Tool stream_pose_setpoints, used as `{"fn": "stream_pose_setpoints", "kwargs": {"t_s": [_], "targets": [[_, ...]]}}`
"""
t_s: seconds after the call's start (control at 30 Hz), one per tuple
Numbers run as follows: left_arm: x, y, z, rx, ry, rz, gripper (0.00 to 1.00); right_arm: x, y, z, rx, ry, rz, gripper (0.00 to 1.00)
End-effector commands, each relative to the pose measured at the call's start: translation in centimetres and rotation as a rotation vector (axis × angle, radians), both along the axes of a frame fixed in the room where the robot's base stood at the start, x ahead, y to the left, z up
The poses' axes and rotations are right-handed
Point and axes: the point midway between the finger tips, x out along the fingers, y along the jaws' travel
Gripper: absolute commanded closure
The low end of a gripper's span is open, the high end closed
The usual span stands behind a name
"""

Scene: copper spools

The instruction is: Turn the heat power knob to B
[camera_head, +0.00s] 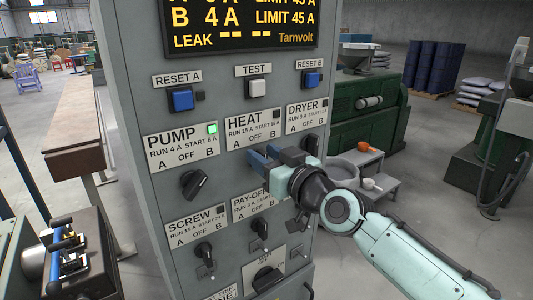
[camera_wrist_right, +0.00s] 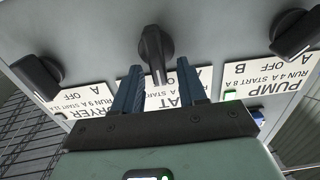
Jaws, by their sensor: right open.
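The heat knob (camera_wrist_right: 155,48) is a black pointer knob on the grey panel, seen upside down in the right wrist view. Its ridge stands nearly upright, toward the middle of its label, where OFF sits between A and B. My right gripper (camera_wrist_right: 158,78) is open, its two blue fingers on either side of the knob's near end. I cannot tell whether they touch it. In the head view my right gripper (camera_head: 257,160) is at the panel under the HEAT label (camera_head: 250,127) and hides the knob. My left gripper is not in view.
The pump knob (camera_head: 194,184) is left of the heat knob, the dryer knob (camera_head: 310,145) right. The screw knob (camera_head: 204,251) and pay-off knob (camera_head: 259,228) are below. Buttons sit above. A green lamp (camera_head: 212,128) is lit by PUMP. A black box with levers (camera_head: 75,265) stands lower left.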

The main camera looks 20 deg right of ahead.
Motion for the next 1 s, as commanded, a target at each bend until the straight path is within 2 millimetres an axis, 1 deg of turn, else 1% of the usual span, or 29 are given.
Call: {"fn": "stream_pose_setpoints", "kwargs": {"t_s": [0.17,0.2,0.27,0.3,0.33,0.77,1.0], "targets": [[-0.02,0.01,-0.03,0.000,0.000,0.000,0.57,-0.01,0.00,-0.02,0.000,0.000,0.000,0.58],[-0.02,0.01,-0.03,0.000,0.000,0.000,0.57,-0.01,0.00,-0.02,0.000,0.000,0.000,0.65],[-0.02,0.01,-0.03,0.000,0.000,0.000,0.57,-0.02,-0.01,-0.02,0.000,0.000,0.000,0.85],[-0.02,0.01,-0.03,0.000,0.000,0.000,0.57,-0.02,-0.01,-0.02,0.000,0.000,0.000,0.98],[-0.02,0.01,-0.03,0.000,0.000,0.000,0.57,-0.02,-0.01,-0.02,0.000,0.000,0.000,1.00],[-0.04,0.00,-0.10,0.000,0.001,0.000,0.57,0.01,-0.06,-0.04,0.023,0.009,0.000,1.00],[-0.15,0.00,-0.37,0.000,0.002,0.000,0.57,0.11,-0.31,-0.09,0.137,0.050,0.000,1.00]]}}
